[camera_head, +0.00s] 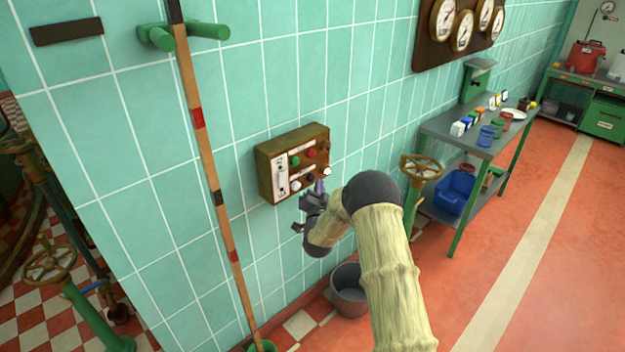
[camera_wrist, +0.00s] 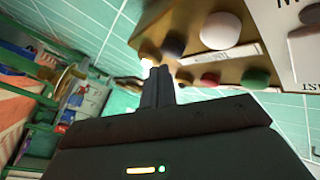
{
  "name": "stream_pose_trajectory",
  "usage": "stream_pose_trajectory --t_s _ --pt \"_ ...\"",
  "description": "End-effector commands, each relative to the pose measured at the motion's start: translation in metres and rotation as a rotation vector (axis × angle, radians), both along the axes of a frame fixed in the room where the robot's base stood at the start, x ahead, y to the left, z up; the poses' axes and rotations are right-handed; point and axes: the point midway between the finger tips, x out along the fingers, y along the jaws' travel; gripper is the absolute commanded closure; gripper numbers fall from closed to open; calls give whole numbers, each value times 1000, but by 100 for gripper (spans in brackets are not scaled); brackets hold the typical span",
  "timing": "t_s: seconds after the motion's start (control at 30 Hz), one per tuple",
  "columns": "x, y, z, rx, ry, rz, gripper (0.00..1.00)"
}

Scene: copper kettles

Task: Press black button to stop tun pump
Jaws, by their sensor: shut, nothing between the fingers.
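The control panel (camera_head: 265,174) is a brown box on the tiled wall, with coloured buttons and labels. In the wrist view, the black button (camera_wrist: 172,45) sits between a white button (camera_wrist: 220,30) and a small brown knob (camera_wrist: 149,50). My gripper (camera_head: 319,186) is in front of the panel's lower right part in the head view. In the wrist view, my gripper (camera_wrist: 157,72) is shut and empty, its fingertips showing just below the black button. I cannot tell whether they touch the panel. A red button (camera_wrist: 210,79) and green button (camera_wrist: 256,78) form the other row.
A lit white lamp (camera_head: 326,171) is at the panel's right edge. A wooden pole (camera_head: 208,170) leans left of the panel. A grey bucket (camera_head: 348,292) stands below on the floor. A brass handwheel (camera_head: 421,167) and a green shelf table (camera_head: 460,137) stand to the right.

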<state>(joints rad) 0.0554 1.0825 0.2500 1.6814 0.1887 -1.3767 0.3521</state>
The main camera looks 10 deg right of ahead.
Motion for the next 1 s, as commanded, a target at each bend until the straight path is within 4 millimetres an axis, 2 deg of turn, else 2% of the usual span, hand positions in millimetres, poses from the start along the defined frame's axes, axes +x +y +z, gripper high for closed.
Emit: stream_pose_trajectory --t_s 0.63,1.0 --pt "0 0 0 0 0 0 100" --pt "7 5 0 0 1 -1 100"
